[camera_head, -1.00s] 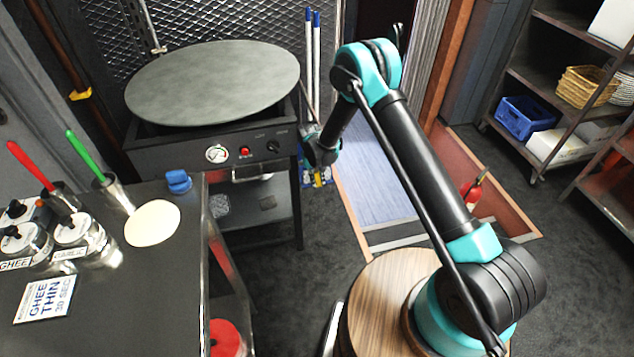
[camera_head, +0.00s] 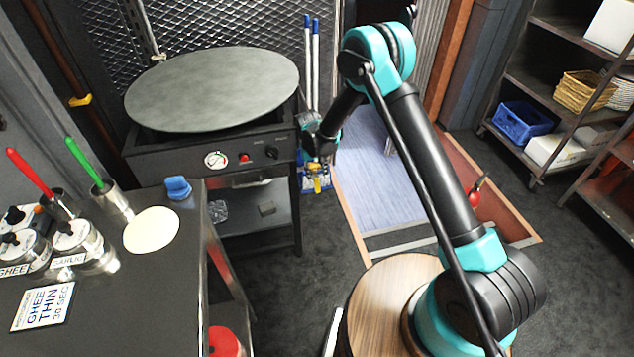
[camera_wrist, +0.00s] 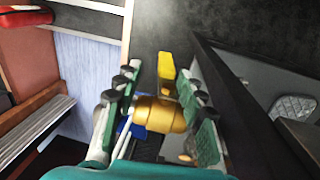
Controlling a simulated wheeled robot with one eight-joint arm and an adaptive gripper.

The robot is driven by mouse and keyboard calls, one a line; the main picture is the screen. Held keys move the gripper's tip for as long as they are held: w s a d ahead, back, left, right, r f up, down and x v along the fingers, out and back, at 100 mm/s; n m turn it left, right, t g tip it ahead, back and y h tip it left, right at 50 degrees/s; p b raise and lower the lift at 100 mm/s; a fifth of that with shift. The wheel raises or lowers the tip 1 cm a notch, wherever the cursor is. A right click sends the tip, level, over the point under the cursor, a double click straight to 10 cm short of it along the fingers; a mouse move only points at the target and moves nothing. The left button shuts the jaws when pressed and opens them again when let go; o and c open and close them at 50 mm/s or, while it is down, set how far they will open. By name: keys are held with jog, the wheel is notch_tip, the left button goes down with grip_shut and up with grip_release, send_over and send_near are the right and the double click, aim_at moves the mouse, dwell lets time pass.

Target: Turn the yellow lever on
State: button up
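The yellow lever (camera_wrist: 167,72) shows in the wrist view just beyond a rounded brass fitting (camera_wrist: 160,113). My gripper (camera_wrist: 160,92) is open, with one finger on each side of the brass fitting; the lever lies between and ahead of the fingertips. I cannot tell whether either finger touches them. In the head view a small yellow part (camera_head: 318,183) shows below my wrist, beside the griddle stand; my fingers are mostly hidden there.
The black griddle stand (camera_head: 145,162) with a round plate (camera_head: 212,88) is left of my arm. A yellow handle (camera_head: 79,101) sits on a pipe at far left. Blue-topped poles (camera_head: 315,50) stand behind my wrist. A steel counter (camera_head: 150,290) fills the lower left.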

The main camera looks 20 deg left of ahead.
aim_at(317, 178)
jog(key=shift+r, duration=1.6)
notch_tip(317, 178, up, 20)
jog(key=s+a, duration=0.1)
jog(key=a, duration=0.1)
jog(key=shift+s+a, duration=0.15)
jog(key=shift+s, duration=0.05)
dwell(1.1)
